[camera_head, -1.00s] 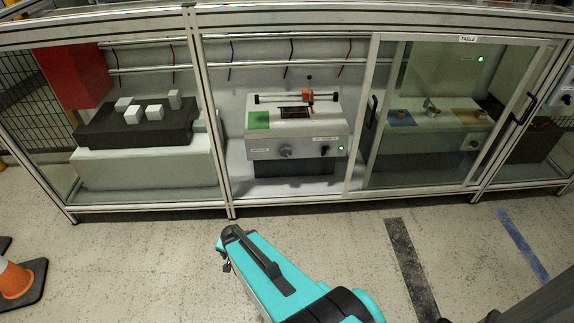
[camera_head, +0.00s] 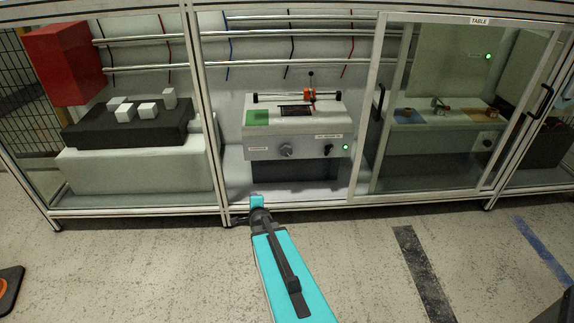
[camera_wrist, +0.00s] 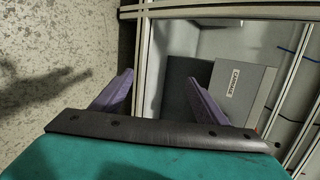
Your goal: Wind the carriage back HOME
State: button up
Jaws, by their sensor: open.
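The carriage machine (camera_head: 262,154) is a white box in the middle bay of the enclosure, its front labelled. The red carriage (camera_head: 309,95) sits on a dark rail along its top, right of the green pad (camera_head: 257,118). A grey round knob (camera_head: 286,150) is on the front beside a label. In the wrist view, the machine's "CARRIAGE" label (camera_wrist: 235,83) shows at the right; the knob is not clear there. My gripper (camera_wrist: 160,78) has two purple fingers, apart and empty, short of the machine. In the head view its fingers are hidden behind my arm.
A glass door (camera_head: 432,150) covers the "TABLE" bay at right. The middle bay is open in front, with an aluminium post (camera_head: 211,110) at its left and a bottom rail. White cubes sit on a dark block (camera_head: 85,134) at left. The floor in front is clear.

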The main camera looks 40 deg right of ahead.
jog(key=d+r+m+t+h+b, duration=0.25)
jog(key=d+m+b, duration=0.35)
jog(key=d, duration=0.4)
jog(key=m+t+h+b, duration=0.1)
jog(key=m+h+b, duration=0.35)
jog(key=b, duration=0.25)
send_near(287, 152)
jog(key=shift+v, duration=2.8)
jog(key=shift+s+d, duration=0.1)
jog(key=shift+d, duration=0.1)
jog(key=shift+b+x, duration=2.35)
jog(key=shift+x, duration=3.75)
jog(key=shift+w+d+f, duration=0.1)
jog(key=shift+w+d, duration=0.2)
jog(key=shift+w, duration=0.35)
